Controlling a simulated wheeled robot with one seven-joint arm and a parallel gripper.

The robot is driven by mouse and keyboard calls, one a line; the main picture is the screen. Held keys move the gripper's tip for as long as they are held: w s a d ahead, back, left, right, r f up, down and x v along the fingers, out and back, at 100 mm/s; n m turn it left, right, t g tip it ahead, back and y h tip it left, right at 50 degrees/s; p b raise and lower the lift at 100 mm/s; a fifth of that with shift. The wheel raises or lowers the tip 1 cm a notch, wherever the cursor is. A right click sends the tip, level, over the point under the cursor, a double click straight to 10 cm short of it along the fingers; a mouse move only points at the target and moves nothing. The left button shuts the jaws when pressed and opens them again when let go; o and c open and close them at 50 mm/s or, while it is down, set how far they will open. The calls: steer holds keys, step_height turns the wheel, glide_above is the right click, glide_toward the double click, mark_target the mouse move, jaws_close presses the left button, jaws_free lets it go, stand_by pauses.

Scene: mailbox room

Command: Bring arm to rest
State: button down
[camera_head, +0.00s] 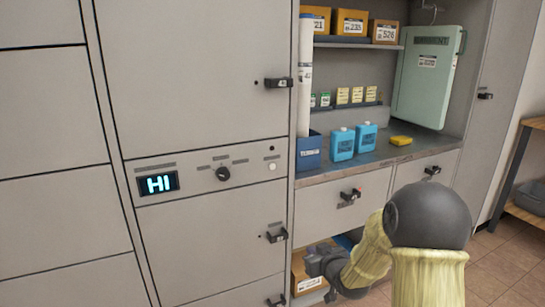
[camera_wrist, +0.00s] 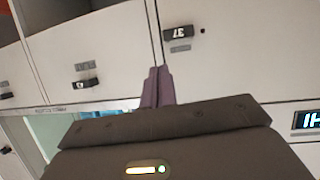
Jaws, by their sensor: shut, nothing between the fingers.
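My arm, with a dark round elbow and a yellow fabric sleeve, is at the lower right of the head view. My gripper (camera_head: 316,262) is low in front of the cabinet, near the open lower compartment. In the wrist view my gripper (camera_wrist: 157,72) shows its two fingers pressed together, shut with nothing between them. The fingers point toward cabinet doors, one with a handle marked 37 (camera_wrist: 179,33). They look apart from the doors, though the exact gap cannot be told.
Grey lockers (camera_head: 205,75) with black handles fill the left. A counter shelf (camera_head: 350,164) holds blue bottles (camera_head: 342,144), a blue box (camera_head: 308,152) and a yellow item (camera_head: 401,140). A cardboard box (camera_head: 309,282) sits in the low compartment. Tiled floor (camera_head: 508,262) is free at right.

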steer(key=s+d+m+g+h+p, duration=0.3)
steer(key=s+g, duration=0.7)
steer(key=s, duration=1.8)
step_height(320, 180, up, 38)
steer(key=p, duration=3.6)
steer(key=shift+a+m+h, duration=0.3)
steer(key=shift+a+m, duration=0.05)
steer(key=shift+m, duration=0.05)
